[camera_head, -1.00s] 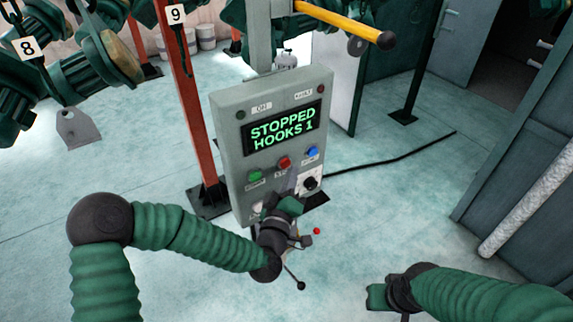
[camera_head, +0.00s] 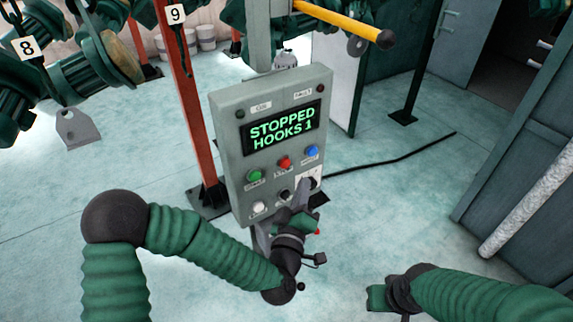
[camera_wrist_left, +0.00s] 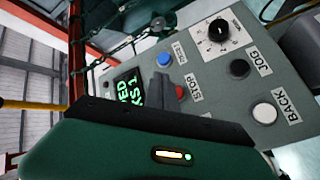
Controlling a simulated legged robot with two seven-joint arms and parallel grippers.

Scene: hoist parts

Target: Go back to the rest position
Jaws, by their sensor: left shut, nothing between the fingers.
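A grey control box (camera_head: 232,160) stands in the middle of the head view. Its screen (camera_head: 283,130) reads "STOPPED HOOKS 1". It has a green button (camera_head: 254,175), a red button (camera_head: 285,162), a blue button (camera_head: 312,151), a white button (camera_head: 259,207), a black button and a dial. My left gripper (camera_head: 302,192) is in front of the box's lower right part, shut and empty. In the left wrist view its fingers (camera_wrist_left: 178,88) overlap the panel near the red button (camera_wrist_left: 180,93); contact cannot be told. My right gripper (camera_head: 377,298) is low at the right, its jaws unclear.
An orange post (camera_head: 178,90) stands left of the box, with green machinery (camera_head: 88,75) farther left. A yellow bar (camera_head: 345,25) sticks out above the box. A black cable (camera_head: 395,158) crosses the floor. Grey cabinets (camera_head: 530,140) stand at right.

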